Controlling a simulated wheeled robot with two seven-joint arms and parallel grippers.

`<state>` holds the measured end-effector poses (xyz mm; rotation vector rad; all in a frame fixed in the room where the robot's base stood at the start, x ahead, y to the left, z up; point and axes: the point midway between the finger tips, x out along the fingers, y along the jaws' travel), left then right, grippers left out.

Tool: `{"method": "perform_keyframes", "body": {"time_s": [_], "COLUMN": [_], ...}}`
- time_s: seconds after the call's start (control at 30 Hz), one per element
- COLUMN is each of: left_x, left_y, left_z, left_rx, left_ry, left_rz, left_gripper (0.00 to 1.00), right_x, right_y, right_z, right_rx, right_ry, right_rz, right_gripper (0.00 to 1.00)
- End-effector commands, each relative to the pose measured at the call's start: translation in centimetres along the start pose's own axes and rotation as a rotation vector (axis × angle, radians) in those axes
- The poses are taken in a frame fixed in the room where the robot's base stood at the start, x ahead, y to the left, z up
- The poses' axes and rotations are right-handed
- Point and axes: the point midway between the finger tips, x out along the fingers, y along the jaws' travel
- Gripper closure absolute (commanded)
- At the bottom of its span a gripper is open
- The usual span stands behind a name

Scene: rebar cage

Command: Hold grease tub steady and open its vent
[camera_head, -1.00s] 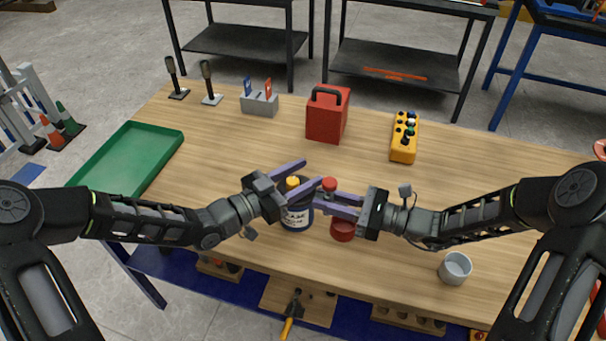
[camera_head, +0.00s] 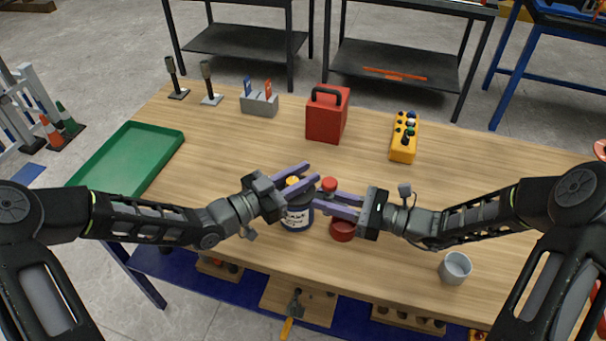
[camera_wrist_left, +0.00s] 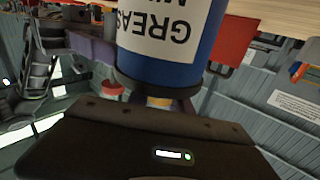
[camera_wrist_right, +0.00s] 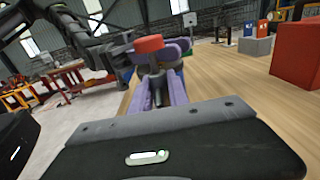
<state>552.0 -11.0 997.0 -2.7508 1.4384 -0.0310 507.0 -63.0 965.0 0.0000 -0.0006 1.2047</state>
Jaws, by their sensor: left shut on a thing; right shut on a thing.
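The grease tub (camera_head: 296,218) is dark blue with a white label and a dark lid, upright on the bench. It fills the top of the left wrist view (camera_wrist_left: 170,40), upside down. A yellow cap (camera_head: 292,181) sits on its top. My left gripper (camera_head: 303,176) has its fingers shut around the yellow cap, above the lid. My right gripper (camera_head: 322,203) is right of the tub, shut on the grey stem below a red cap (camera_head: 329,185); the red cap shows in the right wrist view (camera_wrist_right: 149,44). Finger contact with the tub's side is unclear.
A red round object (camera_head: 342,231) sits under my right gripper. A grey cup (camera_head: 455,268) stands at the front right. A green tray (camera_head: 130,160), red box (camera_head: 326,118) and yellow control box (camera_head: 403,140) are farther off. The bench middle behind the tub is clear.

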Motion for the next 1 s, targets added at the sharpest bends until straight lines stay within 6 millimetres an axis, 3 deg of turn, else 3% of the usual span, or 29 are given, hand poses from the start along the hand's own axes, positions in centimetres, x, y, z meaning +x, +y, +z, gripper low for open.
{"method": "perform_keyframes", "body": {"time_s": [0.47, 1.0], "left_x": [0.1, -0.4], "left_y": [0.3, 1.7], "left_z": [-0.2, -0.1], "left_rx": [0.007, 0.005], "left_ry": [0.016, 0.030], "left_rz": [0.193, 0.685], "left_gripper": [1.00, 1.00], "right_x": [0.0, 0.0], "right_y": [0.0, 0.0], "right_z": [0.0, 0.0], "right_rx": [0.001, 0.001], "right_ry": [0.000, 0.000], "right_rz": [0.000, 0.001], "right_gripper": [1.00, 1.00]}}
